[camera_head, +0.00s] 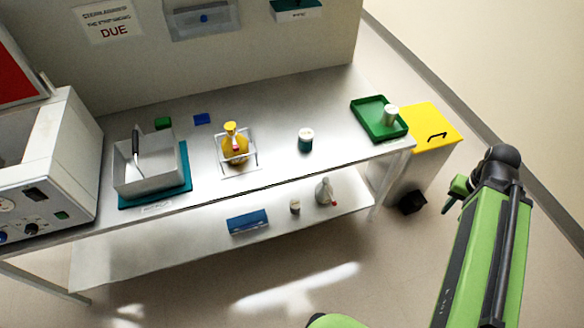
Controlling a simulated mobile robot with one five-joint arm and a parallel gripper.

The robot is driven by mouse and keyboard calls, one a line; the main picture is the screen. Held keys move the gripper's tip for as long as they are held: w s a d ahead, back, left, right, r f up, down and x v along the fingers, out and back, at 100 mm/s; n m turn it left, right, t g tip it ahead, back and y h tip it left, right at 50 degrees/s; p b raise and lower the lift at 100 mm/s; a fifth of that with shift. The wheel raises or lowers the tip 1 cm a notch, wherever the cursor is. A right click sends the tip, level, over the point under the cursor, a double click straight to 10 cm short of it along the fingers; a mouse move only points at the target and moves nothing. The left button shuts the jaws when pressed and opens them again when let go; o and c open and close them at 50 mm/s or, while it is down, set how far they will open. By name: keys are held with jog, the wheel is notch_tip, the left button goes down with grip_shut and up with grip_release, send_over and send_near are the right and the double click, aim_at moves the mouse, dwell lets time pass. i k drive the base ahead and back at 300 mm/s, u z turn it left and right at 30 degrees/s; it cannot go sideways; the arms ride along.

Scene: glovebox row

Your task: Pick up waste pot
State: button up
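No label marks the waste pot, so I cannot tell which pot it is. A small pot with a white lid and teal body (306,140) stands upright on the steel bench. A whitish pot (391,115) stands in a green tray (366,103) at the bench's right end. Another small pale pot (295,207) stands on the lower shelf. My green arm rises at the right, apart from the bench and all the pots. The small green and dark part past its joint may be my gripper (453,196); its fingers are not clear.
A yellow-topped bin (430,128) stands beside the bench's right end. A yellow bottle (234,144) sits in a clear holder. A grey tub (151,166) and white machine (52,165) are at left. The lower shelf holds a blue box (248,222) and spray bottle (325,192). Front floor is clear.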

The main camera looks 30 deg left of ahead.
aim_at(305, 136)
jog(key=z, duration=0.2)
jog(key=k, duration=0.25)
jog(key=u, duration=2.4)
jog(key=i, duration=1.5)
jog(key=u, duration=0.05)
